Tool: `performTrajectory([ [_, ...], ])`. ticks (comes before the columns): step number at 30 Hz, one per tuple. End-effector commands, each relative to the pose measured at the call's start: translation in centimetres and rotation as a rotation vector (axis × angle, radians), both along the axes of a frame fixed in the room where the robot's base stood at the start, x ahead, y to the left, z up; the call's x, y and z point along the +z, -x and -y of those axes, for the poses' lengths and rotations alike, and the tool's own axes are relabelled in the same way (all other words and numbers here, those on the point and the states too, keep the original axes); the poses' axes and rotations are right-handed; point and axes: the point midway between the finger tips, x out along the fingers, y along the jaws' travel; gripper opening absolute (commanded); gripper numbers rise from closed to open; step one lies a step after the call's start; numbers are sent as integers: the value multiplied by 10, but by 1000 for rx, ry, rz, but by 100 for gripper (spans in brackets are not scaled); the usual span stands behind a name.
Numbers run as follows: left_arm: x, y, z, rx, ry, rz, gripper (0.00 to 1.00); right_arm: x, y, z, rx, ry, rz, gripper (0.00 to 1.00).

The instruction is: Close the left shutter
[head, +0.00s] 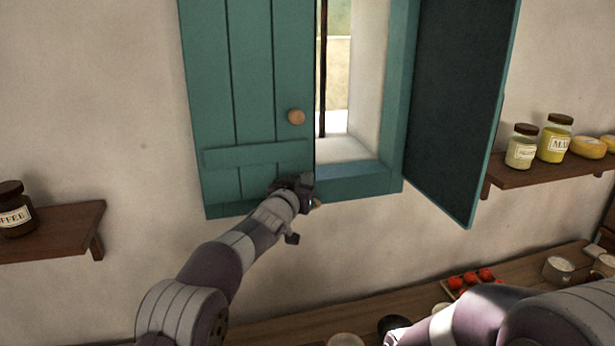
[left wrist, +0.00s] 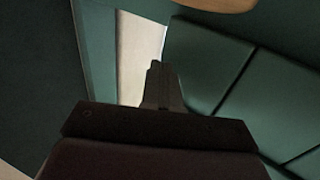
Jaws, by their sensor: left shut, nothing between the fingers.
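The left shutter (head: 250,90) is a green plank panel with a round wooden knob (head: 297,117). It stands across the left part of the window opening, near the frame plane; I cannot tell whether it is fully flush. My left gripper (head: 308,190) is at its lower right corner, with the fingers shut and empty. In the left wrist view the shut fingers (left wrist: 157,75) point up beside the green planks (left wrist: 245,85), with a bright gap to their left. Contact with the shutter cannot be told. The right shutter (head: 460,100) stands swung open to the right.
A shelf (head: 540,172) with jars is at the right, close to the open right shutter. Another shelf (head: 50,232) with a coffee jar (head: 14,212) is at the left. Below runs a wooden counter (head: 330,325) with red items (head: 470,281) and bowls.

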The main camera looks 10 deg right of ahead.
Motion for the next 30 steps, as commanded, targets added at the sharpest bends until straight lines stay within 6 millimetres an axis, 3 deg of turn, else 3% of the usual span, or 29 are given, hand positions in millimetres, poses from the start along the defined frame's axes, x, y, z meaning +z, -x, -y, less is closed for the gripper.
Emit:
performTrajectory([
  [9, 0, -9, -1, 0, -1, 1, 0, 14, 0, 0, 0, 0, -1, 43],
  [23, 2, -9, -2, 1, 2, 3, 0, 14, 0, 0, 0, 0, -1, 43],
  [30, -1, -5, 2, 1, 2, 3, 0, 4, 0, 0, 0, 0, 0, 43],
])
